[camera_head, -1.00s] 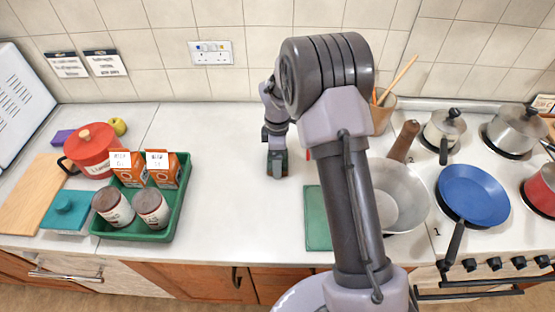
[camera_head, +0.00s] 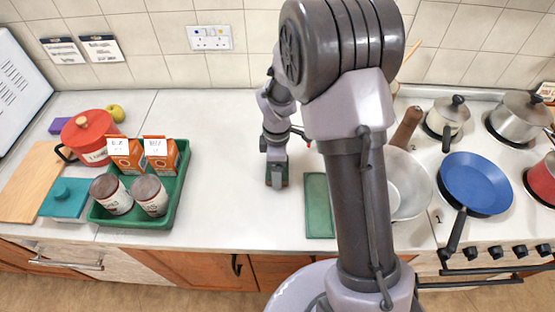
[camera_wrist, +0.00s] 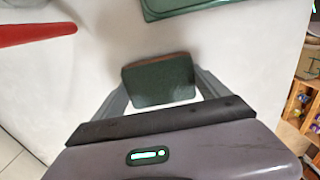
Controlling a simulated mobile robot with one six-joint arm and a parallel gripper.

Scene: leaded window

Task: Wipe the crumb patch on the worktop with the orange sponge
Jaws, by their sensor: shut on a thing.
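My gripper (camera_wrist: 160,92) is shut on a block with a dark green face and a thin orange-brown edge, the sponge (camera_wrist: 158,82). In the head view my gripper (camera_head: 277,172) points down at the middle of the worktop (camera_head: 215,205), with the sponge (camera_head: 277,182) low between its fingers, at or just above the surface. I cannot tell whether it touches. I cannot make out the crumb patch in either view; it may be hidden by the sponge or my arm.
A green board (camera_head: 319,208) lies right of my gripper. A red-handled thing (camera_wrist: 35,33) lies nearby. A green tray (camera_head: 172,200) with cartons and jars stands left. A pan (camera_head: 407,185) and the hob are right. Bare worktop lies between tray and gripper.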

